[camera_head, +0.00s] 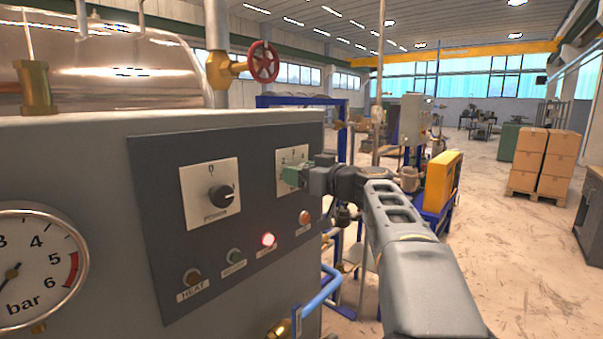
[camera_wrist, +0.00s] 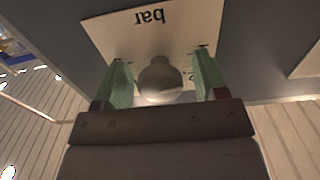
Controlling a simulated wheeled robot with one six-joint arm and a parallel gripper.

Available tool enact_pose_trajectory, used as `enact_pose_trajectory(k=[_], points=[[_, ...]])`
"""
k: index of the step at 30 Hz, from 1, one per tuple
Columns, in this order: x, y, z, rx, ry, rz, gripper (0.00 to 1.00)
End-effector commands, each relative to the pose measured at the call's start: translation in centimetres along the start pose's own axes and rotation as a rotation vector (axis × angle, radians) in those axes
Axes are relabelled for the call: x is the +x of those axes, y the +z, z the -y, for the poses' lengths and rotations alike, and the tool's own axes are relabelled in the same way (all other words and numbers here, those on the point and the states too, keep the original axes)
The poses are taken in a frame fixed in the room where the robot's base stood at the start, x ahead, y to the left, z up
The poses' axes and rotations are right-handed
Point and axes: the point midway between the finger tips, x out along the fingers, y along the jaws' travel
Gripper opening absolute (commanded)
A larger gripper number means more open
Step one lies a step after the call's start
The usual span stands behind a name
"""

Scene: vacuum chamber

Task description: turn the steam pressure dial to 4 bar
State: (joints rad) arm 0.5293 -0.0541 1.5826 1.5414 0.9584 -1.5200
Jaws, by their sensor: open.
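The steam pressure dial's white plate (camera_head: 288,157) is on the dark panel, and my gripper (camera_head: 293,176) covers its knob in the head view. In the wrist view the plate (camera_wrist: 150,38) reads "bar" upside down. The rounded grey knob (camera_wrist: 160,78) sits between the two green fingers of my gripper (camera_wrist: 161,72). The fingers are open, one on each side of the knob, with a visible gap to each. The knob's pointer and most of the scale are hidden, so I cannot read the setting.
Another black knob (camera_head: 222,197) on a white plate is left on the panel (camera_head: 160,235). Below are several buttons, including a lit red one (camera_head: 268,240). A round bar gauge (camera_head: 38,262) is at far left. Blue pipework (camera_head: 322,292) runs below my arm.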

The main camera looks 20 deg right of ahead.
Motion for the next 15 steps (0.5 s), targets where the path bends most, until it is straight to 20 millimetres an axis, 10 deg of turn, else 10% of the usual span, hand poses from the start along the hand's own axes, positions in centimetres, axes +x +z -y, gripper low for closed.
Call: enact_pose_trajectory(k=[15], points=[[-0.03,0.01,-0.01,0.001,0.000,0.000,0.22]])
